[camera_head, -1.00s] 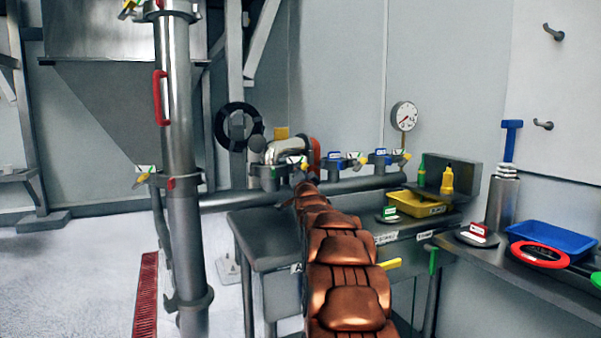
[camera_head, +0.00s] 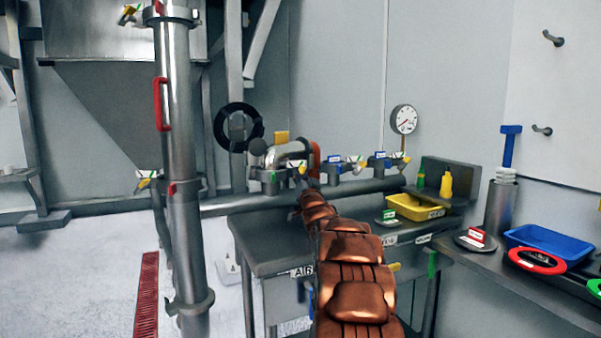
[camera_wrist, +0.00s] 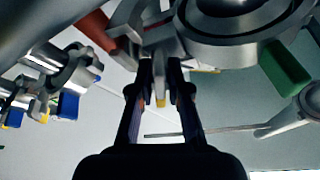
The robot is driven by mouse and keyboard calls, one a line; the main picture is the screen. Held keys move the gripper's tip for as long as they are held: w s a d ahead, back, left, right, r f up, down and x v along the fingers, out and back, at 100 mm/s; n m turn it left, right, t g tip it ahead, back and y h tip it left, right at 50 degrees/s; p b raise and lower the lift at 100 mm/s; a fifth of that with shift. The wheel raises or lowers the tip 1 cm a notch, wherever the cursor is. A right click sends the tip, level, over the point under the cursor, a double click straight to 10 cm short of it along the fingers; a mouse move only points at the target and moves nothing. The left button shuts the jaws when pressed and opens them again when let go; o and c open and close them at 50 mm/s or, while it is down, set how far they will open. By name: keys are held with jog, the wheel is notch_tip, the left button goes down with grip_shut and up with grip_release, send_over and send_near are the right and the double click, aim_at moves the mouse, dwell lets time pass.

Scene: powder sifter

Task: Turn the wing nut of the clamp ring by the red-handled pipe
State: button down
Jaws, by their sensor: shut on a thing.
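A bent steel pipe (camera_head: 288,151) with a red handle (camera_head: 315,157) stands behind the bench. A clamp ring (camera_head: 268,177) with a white-and-green tag sits at its lower end. The ring's yellow wing nut (camera_head: 302,169) faces my arm's end. In the wrist view the wing nut (camera_wrist: 160,102) shows as a small yellow piece between my fingers, below the large steel ring (camera_wrist: 238,48). My gripper (camera_wrist: 160,75) is shut on the wing nut, with its two dark fingers slightly apart. In the head view my copper-coloured arm hides the gripper. The red handle also shows in the wrist view (camera_wrist: 95,28).
More clamps with blue tags (camera_head: 376,163) stand along the horizontal pipe (camera_head: 365,187) to the right. A vertical pipe (camera_head: 180,120) with a red handle stands left. A yellow tray (camera_head: 408,210) and bottles sit right of my arm; a blue tray (camera_head: 550,240) lies farther right.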

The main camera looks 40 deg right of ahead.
jog(key=n+y+p, duration=0.1)
jog(key=n, duration=0.2)
jog(key=n+t+y+p, duration=0.1)
jog(key=n+y, duration=0.1)
jog(key=n, duration=0.1)
jog(key=n+t+y+p, duration=0.1)
jog(key=n+y, duration=0.1)
jog(key=n, duration=0.1)
jog(key=shift+d+n, duration=0.1)
jog(key=shift+n, duration=0.3)
jog(key=n+y+p, duration=0.1)
jog(key=n+y, duration=0.1)
jog(key=n, duration=0.1)
jog(key=shift+n, duration=0.4)
jog(key=shift+n+y+p, duration=0.7)
jog(key=shift+n+y, duration=0.5)
jog(key=shift+n, duration=1.4)
jog(key=c, duration=1.3)
grip_release()
jog(key=shift+o, duration=0.2)
jog(key=v, duration=1.2)
jog(key=shift+s+r, duration=0.1)
